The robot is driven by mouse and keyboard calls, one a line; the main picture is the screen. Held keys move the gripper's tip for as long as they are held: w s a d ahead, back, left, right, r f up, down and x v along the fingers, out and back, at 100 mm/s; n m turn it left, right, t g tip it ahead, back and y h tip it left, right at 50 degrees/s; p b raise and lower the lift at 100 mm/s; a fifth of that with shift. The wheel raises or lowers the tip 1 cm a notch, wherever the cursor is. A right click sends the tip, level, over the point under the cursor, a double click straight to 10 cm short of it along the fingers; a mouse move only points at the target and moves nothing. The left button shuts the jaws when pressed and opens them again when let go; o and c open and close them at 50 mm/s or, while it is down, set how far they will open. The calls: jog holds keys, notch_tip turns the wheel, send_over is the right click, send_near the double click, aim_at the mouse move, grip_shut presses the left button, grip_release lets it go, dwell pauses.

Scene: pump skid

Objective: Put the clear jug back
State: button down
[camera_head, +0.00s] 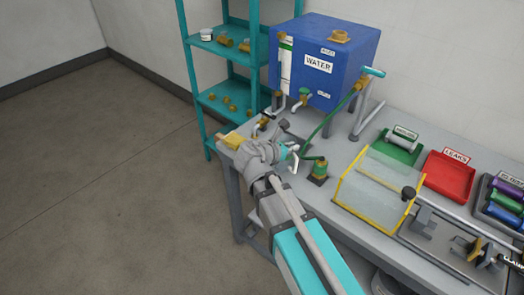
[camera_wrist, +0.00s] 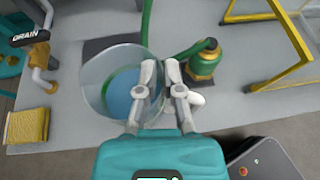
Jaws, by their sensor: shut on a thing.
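The clear jug (camera_wrist: 98,82) shows in the wrist view as a round, see-through vessel with a blue and green look inside. My gripper (camera_wrist: 160,70) is shut on the jug at its right side, where a white handle part (camera_wrist: 196,101) shows beside the fingers. In the head view my gripper (camera_head: 288,152) is over the left end of the bench, and my arm hides most of the jug. Whether the jug's base touches the bench cannot be told.
A dark square (camera_wrist: 112,46) lies on the bench (camera_wrist: 70,75) beside the jug. A drain tap (camera_wrist: 40,60) and yellow sponge (camera_wrist: 27,127) are left. A green-and-brass fitting with hose (camera_wrist: 203,62) stands close right. A yellow-edged clear guard (camera_head: 375,185) and blue water tank (camera_head: 322,60) are nearby.

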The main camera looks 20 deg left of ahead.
jog(key=shift+w+d, duration=0.1)
jog(key=shift+s+r+p, duration=0.2)
jog(key=shift+r+p, duration=0.25)
jog(key=shift+r, duration=0.05)
jog(key=s+a+r+n+t+y+p, duration=0.1)
jog(key=s+a+r+n+y+p, duration=0.3)
jog(key=r+p, duration=0.4)
jog(key=s+a, duration=0.1)
jog(key=a, duration=0.1)
jog(key=shift+a+r+y+p, duration=0.3)
